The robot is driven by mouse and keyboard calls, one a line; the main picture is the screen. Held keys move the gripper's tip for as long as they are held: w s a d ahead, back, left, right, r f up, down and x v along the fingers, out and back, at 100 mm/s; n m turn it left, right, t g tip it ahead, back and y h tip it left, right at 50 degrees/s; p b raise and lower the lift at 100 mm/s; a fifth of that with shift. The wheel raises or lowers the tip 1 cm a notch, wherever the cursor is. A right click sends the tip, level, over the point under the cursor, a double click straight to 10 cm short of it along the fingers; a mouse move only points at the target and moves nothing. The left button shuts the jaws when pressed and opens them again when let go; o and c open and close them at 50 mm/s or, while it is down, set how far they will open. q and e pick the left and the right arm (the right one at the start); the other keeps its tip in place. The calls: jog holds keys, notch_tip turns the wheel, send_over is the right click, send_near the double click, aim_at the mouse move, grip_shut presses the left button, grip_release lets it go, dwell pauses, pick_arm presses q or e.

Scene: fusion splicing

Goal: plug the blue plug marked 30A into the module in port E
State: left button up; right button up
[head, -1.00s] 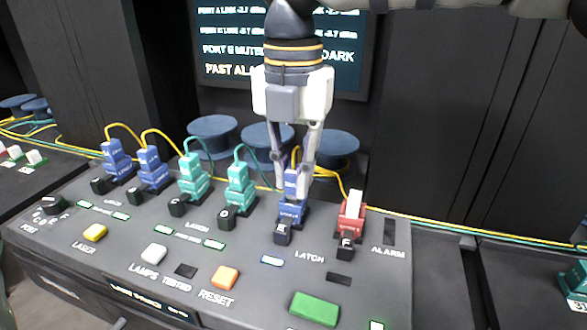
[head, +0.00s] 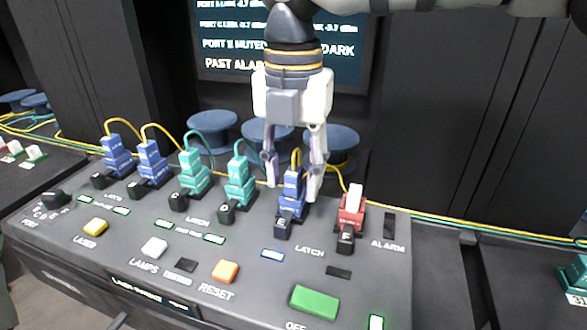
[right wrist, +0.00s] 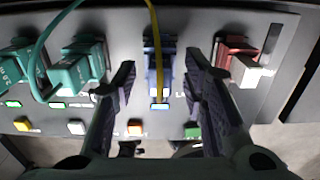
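A blue plug (head: 292,193) stands upright in the port marked E, with a yellow cable rising from its top; its own marking is too small to read. The black latch block marked E (head: 282,227) is in front of it. My right gripper (head: 294,190) is open, its fingers apart on either side of the blue plug and not visibly touching it. In the right wrist view the blue plug (right wrist: 152,62) lies between the two spread fingers (right wrist: 163,85). My left gripper is not in view.
Teal plugs (head: 239,182) stand left of port E, with two more blue plugs (head: 152,165) farther left. A red plug (head: 352,208) with a white top stands close on the right at F. Buttons, including a green one (head: 314,305), line the front. A screen (head: 222,50) stands behind.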

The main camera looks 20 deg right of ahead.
notch_tip(320, 180, up, 12)
dwell(0.5)
